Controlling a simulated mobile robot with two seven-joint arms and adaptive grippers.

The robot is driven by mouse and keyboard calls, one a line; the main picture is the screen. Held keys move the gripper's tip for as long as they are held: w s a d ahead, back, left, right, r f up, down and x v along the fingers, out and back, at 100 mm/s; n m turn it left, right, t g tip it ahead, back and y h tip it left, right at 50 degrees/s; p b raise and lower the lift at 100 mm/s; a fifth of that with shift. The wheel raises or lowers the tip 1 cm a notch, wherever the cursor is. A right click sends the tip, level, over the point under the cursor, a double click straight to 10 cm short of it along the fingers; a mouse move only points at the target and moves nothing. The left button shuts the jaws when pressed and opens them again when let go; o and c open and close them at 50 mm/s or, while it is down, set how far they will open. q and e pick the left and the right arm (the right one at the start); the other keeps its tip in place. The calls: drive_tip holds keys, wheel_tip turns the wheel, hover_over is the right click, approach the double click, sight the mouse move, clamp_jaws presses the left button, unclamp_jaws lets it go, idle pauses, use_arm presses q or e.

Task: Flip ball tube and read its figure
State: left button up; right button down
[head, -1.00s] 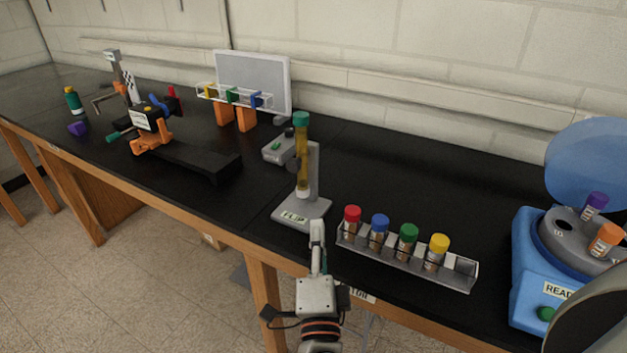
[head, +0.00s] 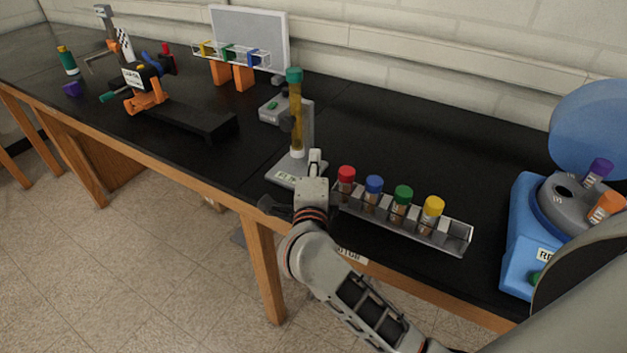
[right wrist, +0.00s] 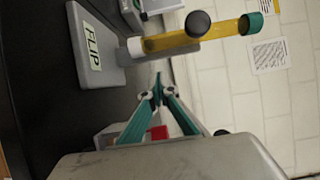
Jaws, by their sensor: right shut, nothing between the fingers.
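The ball tube (head: 295,117) stands upright on a grey stand with a base labelled FLIP (head: 285,176). It holds amber liquid, with a green cap on top and a white end at the bottom. In the right wrist view the tube (right wrist: 215,32) lies sideways across the top, with a dark round knob (right wrist: 198,23) at its middle. No figure on it is readable. My right gripper (head: 315,157) is shut and empty, just in front of the stand and apart from the tube. Its closed fingertips (right wrist: 157,82) show in the right wrist view. My left gripper is not in view.
A rack (head: 400,222) of capped vials stands close right of my right gripper. A blue centrifuge (head: 525,235) with open lid is at far right. Behind the stand is a small grey device (head: 280,108); a black track (head: 195,125) lies left. Black bench right of the tube is clear.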

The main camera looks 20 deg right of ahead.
sight(303, 143)
drive_tip(key=shift+w+a+f+b, duration=0.1)
drive_tip(key=shift+w+a+b, duration=0.2)
drive_tip(key=shift+w, duration=0.3)
drive_tip(key=shift+w+a+f+b, duration=0.15)
drive_tip(key=shift+w+b, duration=0.2)
drive_tip(key=shift+w, duration=0.2)
drive_tip(key=shift+w+a+r+b, duration=0.2)
drive_tip(key=shift+w+a+b, duration=0.1)
drive_tip(key=shift+w, duration=0.35)
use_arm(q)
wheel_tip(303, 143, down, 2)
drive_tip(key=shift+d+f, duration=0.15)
use_arm(e)
drive_tip(key=shift+r, duration=0.1)
drive_tip(key=shift+d, duration=0.1)
drive_tip(key=shift+w+a+m+b, duration=0.15)
drive_tip(key=shift+a+m+b, duration=0.15)
drive_tip(key=shift+b, duration=0.1)
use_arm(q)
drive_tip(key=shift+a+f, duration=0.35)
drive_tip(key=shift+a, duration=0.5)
use_arm(e)
drive_tip(key=shift+d+f, duration=0.15)
drive_tip(key=shift+f, duration=0.05)
